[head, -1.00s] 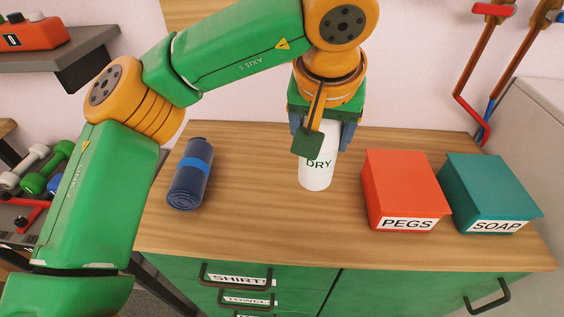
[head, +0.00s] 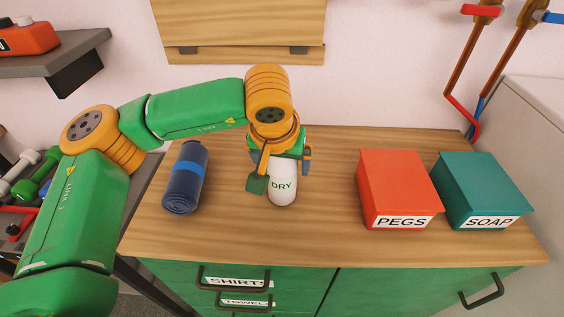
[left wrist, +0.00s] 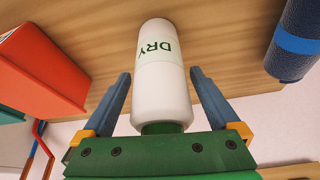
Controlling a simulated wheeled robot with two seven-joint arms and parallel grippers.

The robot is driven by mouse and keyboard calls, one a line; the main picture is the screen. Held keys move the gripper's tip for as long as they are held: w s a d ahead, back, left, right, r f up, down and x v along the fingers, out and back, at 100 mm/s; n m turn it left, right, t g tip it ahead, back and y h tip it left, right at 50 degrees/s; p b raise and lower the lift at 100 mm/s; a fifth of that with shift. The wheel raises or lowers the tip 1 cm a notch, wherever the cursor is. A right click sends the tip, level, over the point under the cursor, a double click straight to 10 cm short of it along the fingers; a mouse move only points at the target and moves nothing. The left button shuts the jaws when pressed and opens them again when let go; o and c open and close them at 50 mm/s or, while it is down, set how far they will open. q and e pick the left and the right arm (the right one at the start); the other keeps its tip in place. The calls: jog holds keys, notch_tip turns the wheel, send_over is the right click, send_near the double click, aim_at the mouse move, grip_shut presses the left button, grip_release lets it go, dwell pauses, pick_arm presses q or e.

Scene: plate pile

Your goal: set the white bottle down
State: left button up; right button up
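The white bottle (head: 283,187), marked DRY, stands upright on the wooden counter (head: 325,225), between the blue rolled towel and the red box. My left gripper (head: 282,168) comes down over its top from above. In the left wrist view the bottle (left wrist: 160,95) lies between the two blue-grey fingers (left wrist: 159,72), with a narrow gap on each side. The fingers look open and clear of it. The bottle's top is partly hidden by the gripper in the head view. My right gripper is not in view.
A red PEGS box (head: 395,185) and a teal SOAP box (head: 485,190) stand at the right. Counter between the bottle and the PEGS box is bare. Green drawers (head: 170,275) are below the front edge.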

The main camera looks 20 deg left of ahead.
pick_arm(q)
jog(key=shift+r, duration=0.3)
jog(key=v, duration=1.1)
jog(key=shift+s+r, duration=0.15)
jog(key=shift+r, duration=0.25)
